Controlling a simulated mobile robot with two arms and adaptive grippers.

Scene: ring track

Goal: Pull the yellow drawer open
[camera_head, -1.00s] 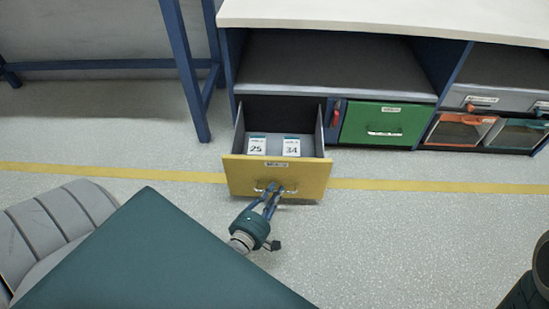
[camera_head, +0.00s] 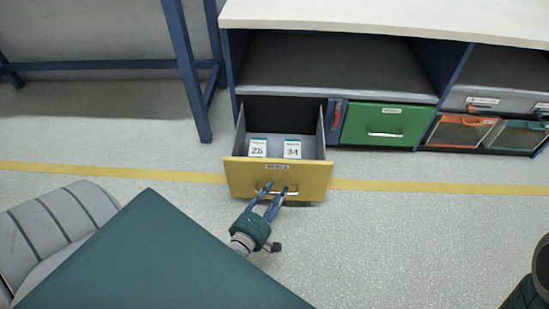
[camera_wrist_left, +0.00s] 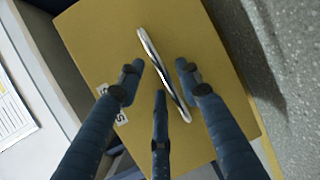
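The yellow drawer (camera_head: 305,178) is pulled well out of the low cabinet, and its inside shows from above. Two small white labelled packs (camera_head: 258,149) (camera_head: 292,150) stand inside it. Its pale bar handle (camera_wrist_left: 151,47) is on the yellow front. My left gripper (camera_head: 275,188) is at the drawer front by the handle. In the left wrist view its three fingers (camera_wrist_left: 160,78) are spread apart around the handle, and gaps show between fingers and bar. My right gripper is not in view.
A closed green drawer (camera_head: 372,124) sits to the right in the cabinet. Bins with orange (camera_head: 466,121) and teal (camera_head: 525,125) fronts are farther right. A blue-framed table leg (camera_head: 190,75) stands at left. The floor in front is clear, with a yellow line (camera_head: 420,187) across it.

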